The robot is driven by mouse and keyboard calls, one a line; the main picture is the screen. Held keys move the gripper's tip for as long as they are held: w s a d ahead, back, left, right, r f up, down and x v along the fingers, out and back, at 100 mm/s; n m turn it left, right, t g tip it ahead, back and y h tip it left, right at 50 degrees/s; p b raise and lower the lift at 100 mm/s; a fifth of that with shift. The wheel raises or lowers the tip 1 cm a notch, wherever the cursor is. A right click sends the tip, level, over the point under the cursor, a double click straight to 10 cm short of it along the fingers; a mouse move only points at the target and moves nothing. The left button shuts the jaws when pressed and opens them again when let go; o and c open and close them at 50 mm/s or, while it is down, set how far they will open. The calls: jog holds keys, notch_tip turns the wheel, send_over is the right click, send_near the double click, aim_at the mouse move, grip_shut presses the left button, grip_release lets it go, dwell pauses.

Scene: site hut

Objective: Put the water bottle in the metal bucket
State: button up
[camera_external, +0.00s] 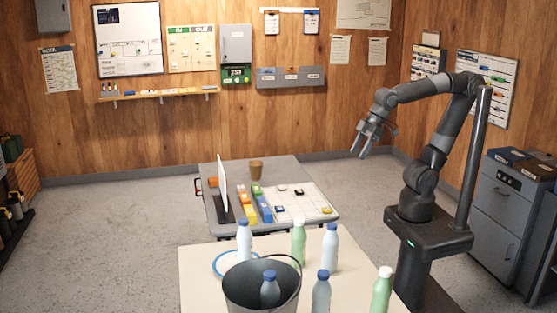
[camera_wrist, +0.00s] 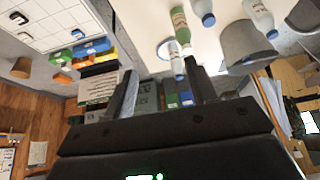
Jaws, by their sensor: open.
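The dark metal bucket (camera_external: 235,297) stands at the front of the cream table. A blue-capped bottle (camera_external: 270,291) shows within its mouth. Other pale blue-capped water bottles stand on the table: one behind the bucket (camera_external: 244,241), one at the back right (camera_external: 330,249) and one right of the bucket (camera_external: 320,295). My gripper (camera_external: 358,154) is open and empty, raised well above and behind the table. In the wrist view, its fingers (camera_wrist: 162,66) are spread, with bottles and the grey bucket (camera_wrist: 246,46) far beyond them.
A green bottle (camera_external: 298,243) and a white-capped green bottle (camera_external: 381,293) stand on the cream table (camera_external: 205,287). Behind is a grey table (camera_external: 285,172) with coloured boxes and a white grid board. Cabinets (camera_external: 497,212) stand right.

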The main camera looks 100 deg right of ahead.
jog(key=s+d+f, duration=0.1)
jog(key=s+f, duration=0.2)
jog(key=s, duration=0.3)
jog(key=shift+d+f, duration=0.25)
jog(key=shift+d, duration=0.05)
